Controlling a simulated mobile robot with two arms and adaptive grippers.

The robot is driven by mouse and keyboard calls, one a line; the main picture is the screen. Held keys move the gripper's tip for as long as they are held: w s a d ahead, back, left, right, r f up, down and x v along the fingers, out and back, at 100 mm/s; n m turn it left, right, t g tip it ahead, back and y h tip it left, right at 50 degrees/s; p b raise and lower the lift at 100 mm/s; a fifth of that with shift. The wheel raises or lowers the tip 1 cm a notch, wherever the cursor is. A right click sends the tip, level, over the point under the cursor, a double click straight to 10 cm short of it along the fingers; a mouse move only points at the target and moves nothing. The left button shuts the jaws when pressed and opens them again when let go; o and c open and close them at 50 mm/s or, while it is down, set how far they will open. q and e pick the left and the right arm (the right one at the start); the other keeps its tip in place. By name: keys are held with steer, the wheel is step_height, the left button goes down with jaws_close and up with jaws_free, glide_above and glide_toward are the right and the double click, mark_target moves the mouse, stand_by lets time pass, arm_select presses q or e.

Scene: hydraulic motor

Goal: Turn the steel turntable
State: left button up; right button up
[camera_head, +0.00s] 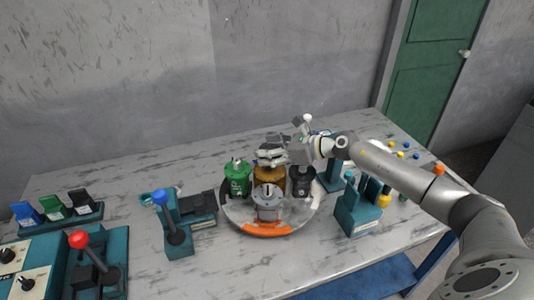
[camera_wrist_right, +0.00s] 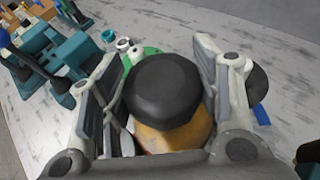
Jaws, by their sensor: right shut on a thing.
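The round steel turntable (camera_head: 240,216), with an orange stripe on its front rim, stands on the bench in the head view. It carries a green canister (camera_head: 237,180) at left, an amber canister (camera_head: 270,183) at the back, a dark canister (camera_head: 300,182) at right and a grey metal part (camera_head: 267,204) in front. My right gripper (camera_head: 272,153) is at the top of the amber canister. In the right wrist view its fingers stand on both sides of the canister's black cap (camera_wrist_right: 166,92) and are shut on the canister. My left gripper is not in view.
A blue-knobbed lever (camera_head: 161,198) stands left of the turntable, and a red-knobbed lever (camera_head: 79,240) farther left. A teal holder (camera_head: 357,217) stands close on the right. Small coloured knobs (camera_head: 393,145) lie at back right. The bench front (camera_head: 300,262) is clear.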

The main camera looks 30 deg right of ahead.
steer(key=o, duration=1.5)
step_height(320, 180, up, 10)
steer(key=shift+r, duration=0.1)
steer(key=shift+c, duration=0.3)
